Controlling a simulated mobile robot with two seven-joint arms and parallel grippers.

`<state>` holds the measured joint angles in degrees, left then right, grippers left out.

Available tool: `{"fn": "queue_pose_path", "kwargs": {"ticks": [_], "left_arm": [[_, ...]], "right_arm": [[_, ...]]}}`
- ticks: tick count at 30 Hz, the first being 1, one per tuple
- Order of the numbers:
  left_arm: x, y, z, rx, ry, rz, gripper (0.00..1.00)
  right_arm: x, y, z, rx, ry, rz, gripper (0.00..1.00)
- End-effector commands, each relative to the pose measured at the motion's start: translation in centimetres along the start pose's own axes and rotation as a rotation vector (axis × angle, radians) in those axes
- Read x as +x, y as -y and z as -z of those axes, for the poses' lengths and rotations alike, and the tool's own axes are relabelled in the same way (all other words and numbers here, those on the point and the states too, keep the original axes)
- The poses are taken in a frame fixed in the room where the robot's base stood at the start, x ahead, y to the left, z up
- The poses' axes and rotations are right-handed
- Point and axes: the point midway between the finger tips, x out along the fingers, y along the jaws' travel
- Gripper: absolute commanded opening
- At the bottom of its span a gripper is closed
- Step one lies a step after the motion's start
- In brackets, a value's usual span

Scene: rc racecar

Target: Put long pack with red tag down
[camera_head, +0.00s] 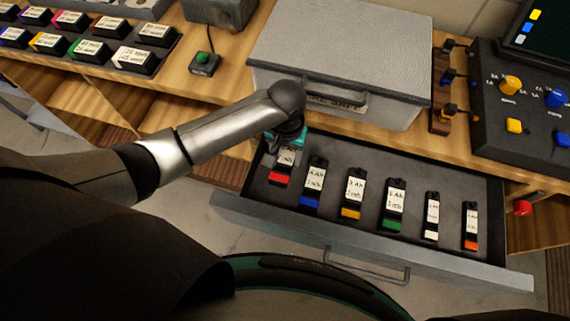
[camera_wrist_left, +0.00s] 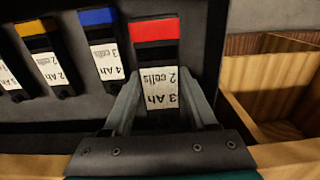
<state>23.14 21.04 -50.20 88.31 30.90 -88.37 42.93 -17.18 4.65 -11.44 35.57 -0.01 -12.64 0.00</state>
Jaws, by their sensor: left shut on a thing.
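The long pack with the red tag (camera_head: 280,172) is at the left end of the open drawer (camera_head: 380,247), in line with the other packs. In the left wrist view the pack (camera_wrist_left: 155,52) shows its red tag and a white label reading "3 Ah 2 cells". My left gripper (camera_wrist_left: 165,95) has its two fingers on either side of the label end and is shut on the pack. In the head view the left gripper (camera_head: 287,140) comes down over the pack's far end and hides part of it. I cannot tell whether the pack touches the drawer floor. My right gripper is not in view.
Packs with blue (camera_head: 312,188), yellow (camera_head: 353,194), green (camera_head: 394,205) and other tags lie to the right in the drawer. A grey lidded box (camera_head: 340,55) stands on the bench behind. A control panel (camera_head: 520,110) is at the right.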

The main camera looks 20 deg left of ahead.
Motion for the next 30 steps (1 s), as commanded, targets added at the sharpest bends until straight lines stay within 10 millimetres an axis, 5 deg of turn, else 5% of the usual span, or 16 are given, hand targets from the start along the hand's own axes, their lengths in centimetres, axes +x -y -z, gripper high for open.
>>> {"fn": "queue_pose_path", "kwargs": {"ticks": [13, 26, 27, 30], "left_arm": [[5.6, 0.2, 0.0, -0.001, 0.001, 0.002, 0.0], [6.2, 0.2, 0.0, 0.0, 0.0, 0.0, 0.0], [6.2, 0.2, -0.1, 0.0, 0.001, 0.001, 0.6], [6.2, 0.2, -0.1, 0.0, 0.001, 0.001, 0.72]], "right_arm": [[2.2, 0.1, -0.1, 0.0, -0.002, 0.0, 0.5], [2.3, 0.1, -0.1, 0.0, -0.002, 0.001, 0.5], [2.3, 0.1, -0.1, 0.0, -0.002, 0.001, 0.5], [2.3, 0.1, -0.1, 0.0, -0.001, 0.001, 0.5]]}}
